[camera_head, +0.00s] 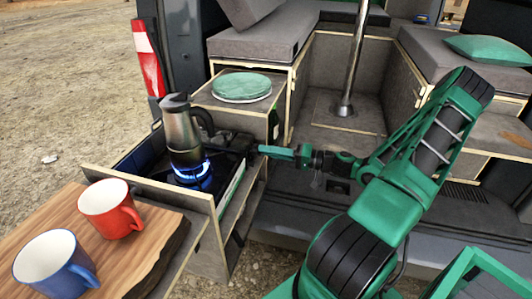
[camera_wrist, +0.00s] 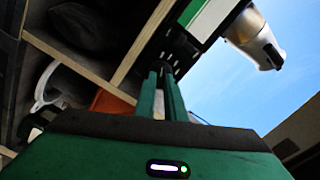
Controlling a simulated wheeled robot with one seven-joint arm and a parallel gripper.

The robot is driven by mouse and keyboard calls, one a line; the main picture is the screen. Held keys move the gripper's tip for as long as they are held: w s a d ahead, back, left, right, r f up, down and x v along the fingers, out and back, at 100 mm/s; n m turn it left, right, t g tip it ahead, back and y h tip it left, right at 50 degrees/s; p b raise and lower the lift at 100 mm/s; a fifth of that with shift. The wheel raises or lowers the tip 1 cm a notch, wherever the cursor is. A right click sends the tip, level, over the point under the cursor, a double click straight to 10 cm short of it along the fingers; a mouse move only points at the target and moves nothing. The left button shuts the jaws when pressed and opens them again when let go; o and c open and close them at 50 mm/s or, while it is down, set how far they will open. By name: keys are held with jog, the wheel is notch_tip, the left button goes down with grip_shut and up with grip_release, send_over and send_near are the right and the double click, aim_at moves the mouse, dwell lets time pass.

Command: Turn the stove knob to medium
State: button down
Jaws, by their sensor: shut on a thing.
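My gripper (camera_head: 264,150) reaches in from the right, its green fingers at the right side of the stove (camera_head: 207,180). In the wrist view the two fingers (camera_wrist: 162,72) are close together, with their tips at a dark panel with pale marks (camera_wrist: 183,52). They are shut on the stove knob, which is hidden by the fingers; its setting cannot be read. A blue flame (camera_head: 196,168) burns under a moka pot (camera_head: 181,133) standing upright on the stove. The pot also shows in the wrist view (camera_wrist: 256,40).
A red mug (camera_head: 108,211) and a blue mug (camera_head: 52,265) stand on a wooden board (camera_head: 160,235) at the front left. A round green item (camera_head: 242,86) lies on the cabinet behind the stove. A metal post (camera_head: 354,55) stands in the van behind my gripper.

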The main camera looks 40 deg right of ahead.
jog(key=shift+d+f+m, duration=0.1)
jog(key=shift+f+m, duration=0.1)
jog(key=shift+m, duration=2.35)
jog(key=shift+d+f+m, duration=0.1)
jog(key=shift+f+m, duration=0.05)
jog(key=shift+m, duration=2.4)
jog(key=c, duration=1.8)
grip_release()
jog(key=v, duration=1)
jog(key=shift+s+d, duration=0.2)
jog(key=shift+s, duration=0.1)
